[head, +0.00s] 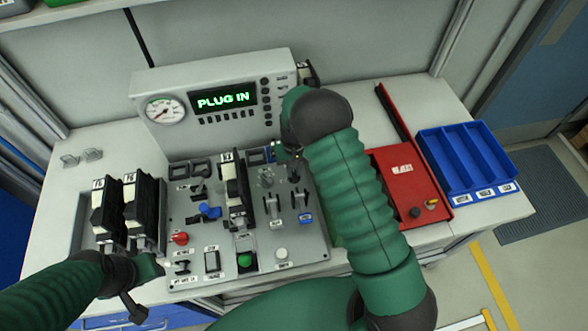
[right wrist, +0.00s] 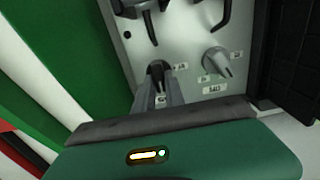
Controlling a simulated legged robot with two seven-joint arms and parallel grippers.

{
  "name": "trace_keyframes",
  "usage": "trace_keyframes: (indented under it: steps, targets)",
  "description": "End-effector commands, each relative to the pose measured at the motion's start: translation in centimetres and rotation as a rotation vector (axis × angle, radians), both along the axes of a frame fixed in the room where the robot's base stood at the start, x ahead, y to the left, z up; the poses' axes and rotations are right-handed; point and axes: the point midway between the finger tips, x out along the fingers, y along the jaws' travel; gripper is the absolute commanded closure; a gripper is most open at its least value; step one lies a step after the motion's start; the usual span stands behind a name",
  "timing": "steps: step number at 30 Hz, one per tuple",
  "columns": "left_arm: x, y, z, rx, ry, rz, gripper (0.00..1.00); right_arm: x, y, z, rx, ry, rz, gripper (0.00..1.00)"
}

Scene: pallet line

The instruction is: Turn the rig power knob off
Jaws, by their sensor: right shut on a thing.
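The test rig panel (head: 205,262) stands on the bench, with an upright console whose green display (head: 227,99) reads "PLUG IN". My right gripper (head: 291,168) is at the panel's upper right, and my arm hides part of this area. In the right wrist view its fingers (right wrist: 163,88) are shut on a small black knob (right wrist: 158,70). The knob's label is mostly hidden, so I cannot read whether it is the power knob. A grey pointer knob (right wrist: 216,63) sits beside it, apart from the fingers. My left gripper (head: 138,272) is at the panel's lower left; its jaw state is unclear.
Black modules (head: 140,208) stand at the panel's left. A red knob (head: 180,238), a green button (head: 245,260) and several switches are on the panel. A red case (head: 400,165) and a blue divided tray (head: 467,198) lie to the right. The bench's left edge is mostly clear.

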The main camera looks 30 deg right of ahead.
Motion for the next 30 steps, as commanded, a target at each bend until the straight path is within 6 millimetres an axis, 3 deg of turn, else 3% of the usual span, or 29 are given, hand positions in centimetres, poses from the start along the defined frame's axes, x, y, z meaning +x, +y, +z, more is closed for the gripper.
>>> trace_keyframes:
  steps: [14,30]
  targets:
    - [0.0,0.0,-0.4,0.000,0.000,0.000,0.64,0.0,0.0,-0.1,0.000,0.001,0.119,1.00]
    - [0.0,0.0,-1.0,0.000,0.000,0.000,0.64,0.0,0.1,0.0,-0.001,0.000,0.599,1.00]
